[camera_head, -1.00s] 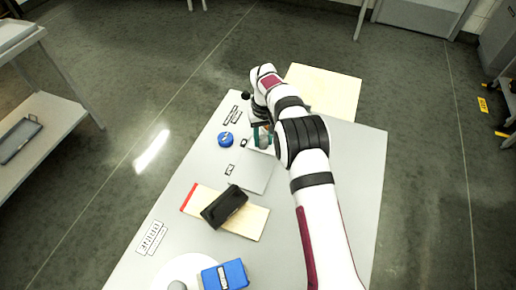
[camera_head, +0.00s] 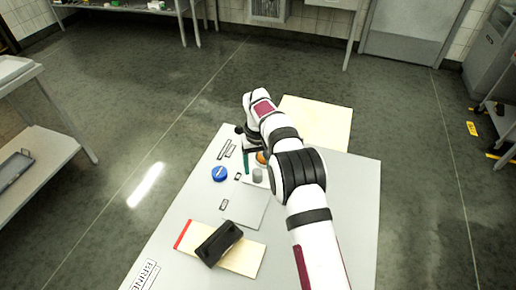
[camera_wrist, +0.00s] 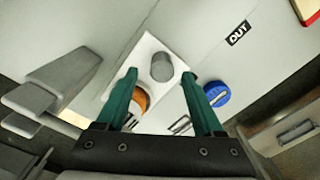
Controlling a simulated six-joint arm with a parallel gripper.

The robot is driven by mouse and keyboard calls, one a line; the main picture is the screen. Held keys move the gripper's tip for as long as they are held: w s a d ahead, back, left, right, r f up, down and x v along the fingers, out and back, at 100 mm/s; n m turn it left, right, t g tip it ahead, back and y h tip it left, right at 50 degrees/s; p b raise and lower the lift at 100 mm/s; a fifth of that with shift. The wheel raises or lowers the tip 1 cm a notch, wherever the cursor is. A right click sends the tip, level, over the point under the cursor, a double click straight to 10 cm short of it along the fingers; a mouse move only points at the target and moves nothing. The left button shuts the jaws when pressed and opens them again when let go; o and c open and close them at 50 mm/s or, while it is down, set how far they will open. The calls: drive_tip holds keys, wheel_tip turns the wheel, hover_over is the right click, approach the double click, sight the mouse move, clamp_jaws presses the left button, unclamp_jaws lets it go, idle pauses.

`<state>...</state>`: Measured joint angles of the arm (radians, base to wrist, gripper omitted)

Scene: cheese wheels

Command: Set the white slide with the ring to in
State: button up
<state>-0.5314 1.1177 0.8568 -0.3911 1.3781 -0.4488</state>
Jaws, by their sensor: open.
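A white slide plate (camera_wrist: 146,50) lies on the bench in the wrist view, with an upright grey cylinder (camera_wrist: 162,67) on it. The cylinder also shows in the head view (camera_head: 257,175). An orange round thing (camera_wrist: 142,99) sits beside the cylinder, partly hidden by a finger; I cannot tell whether it is the ring. My gripper (camera_wrist: 160,75) is open, its teal fingers on either side of the view of the cylinder, with nothing held. In the head view my gripper (camera_head: 252,167) is just beyond the cylinder, partly hidden by my arm.
A label (camera_wrist: 238,33), apparently reading OUT, lies on the bench. A blue round thing (camera_head: 219,174) is left of the cylinder. A pale panel (camera_head: 246,207) lies nearer. A black block (camera_head: 219,243) rests on a cream board (camera_head: 243,260). Another cream board (camera_head: 315,122) lies at the back.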

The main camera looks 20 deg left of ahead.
wheel_tip(320, 180, up, 13)
idle(0.4)
drive_tip(key=s+d+r+m, duration=0.2)
drive_tip(key=s+d+r, duration=0.15)
drive_tip(key=d, duration=0.25)
drive_tip(key=s+d+r+m, duration=0.2)
drive_tip(key=d+r, duration=0.3)
drive_tip(key=d, duration=0.1)
drive_tip(key=s+d+r+m+y, duration=0.15)
drive_tip(key=s+d+m, duration=0.25)
drive_tip(key=s+d, duration=0.65)
drive_tip(key=s+d+f+m, duration=0.1)
drive_tip(key=s+f+m, duration=0.1)
drive_tip(key=s, duration=0.7)
drive_tip(key=s+d+f+m, duration=0.1)
drive_tip(key=s+f+m, duration=0.1)
drive_tip(key=s+f, duration=0.3)
drive_tip(key=s, duration=0.4)
drive_tip(key=shift+s, duration=0.4)
